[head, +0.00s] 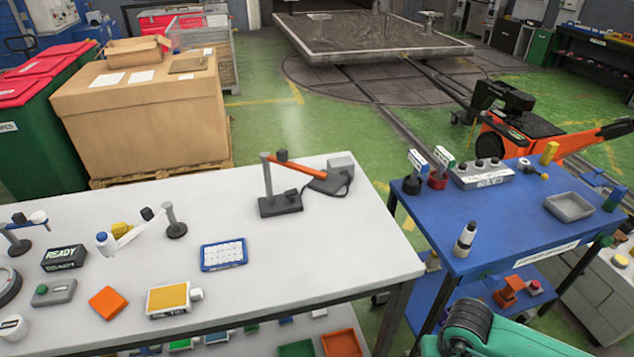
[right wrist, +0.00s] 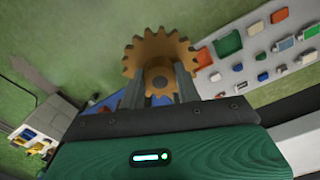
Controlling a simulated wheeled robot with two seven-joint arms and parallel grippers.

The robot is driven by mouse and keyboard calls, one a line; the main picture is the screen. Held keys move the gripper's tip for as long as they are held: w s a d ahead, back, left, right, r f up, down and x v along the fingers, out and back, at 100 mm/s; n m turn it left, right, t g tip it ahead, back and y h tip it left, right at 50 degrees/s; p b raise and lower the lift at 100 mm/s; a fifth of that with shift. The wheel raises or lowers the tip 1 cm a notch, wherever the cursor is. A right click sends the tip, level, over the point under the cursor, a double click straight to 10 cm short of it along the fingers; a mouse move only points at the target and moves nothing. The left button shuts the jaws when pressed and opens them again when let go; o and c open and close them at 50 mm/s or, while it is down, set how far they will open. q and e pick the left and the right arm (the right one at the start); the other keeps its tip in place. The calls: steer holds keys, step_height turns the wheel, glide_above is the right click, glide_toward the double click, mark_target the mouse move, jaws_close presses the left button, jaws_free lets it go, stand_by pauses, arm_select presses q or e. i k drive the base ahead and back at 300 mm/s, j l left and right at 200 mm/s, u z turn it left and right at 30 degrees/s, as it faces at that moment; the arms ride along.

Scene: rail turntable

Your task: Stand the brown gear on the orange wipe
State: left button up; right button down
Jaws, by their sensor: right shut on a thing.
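The brown gear (right wrist: 158,50) is in the right wrist view, a toothed disc with a round hub. My right gripper (right wrist: 160,88) is shut on the gear's hub and holds it up over the floor. In the head view only a teal and dark part of my right arm shows at the bottom right; the gear and the jaws are out of that view. The orange wipe (head: 108,302) lies flat on the white table, near its front left, with nothing on it. My left gripper is in neither view.
On the white table (head: 330,240), a yellow-topped device (head: 168,299), a grey box with a green button (head: 53,292) and a blue-framed keypad (head: 223,254) surround the wipe. The table's right part is clear. A blue cart (head: 480,220) with several items stands to the right.

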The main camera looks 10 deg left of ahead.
mark_target(118, 299)
steer(key=k+j, duration=0.1)
steer(key=j, duration=0.4)
steer(key=k+j, duration=0.1)
steer(key=j, duration=0.4)
steer(key=k+j, duration=0.1)
steer(key=j, duration=0.4)
steer(key=k+j, duration=0.1)
steer(key=j, duration=0.4)
steer(key=k+j, duration=0.1)
steer(key=j, duration=0.4)
steer(key=k+j, duration=0.1)
steer(key=j, duration=0.4)
steer(key=k+j, duration=0.1)
steer(key=j, duration=0.35)
steer(key=k+j, duration=0.1)
steer(key=j, duration=0.4)
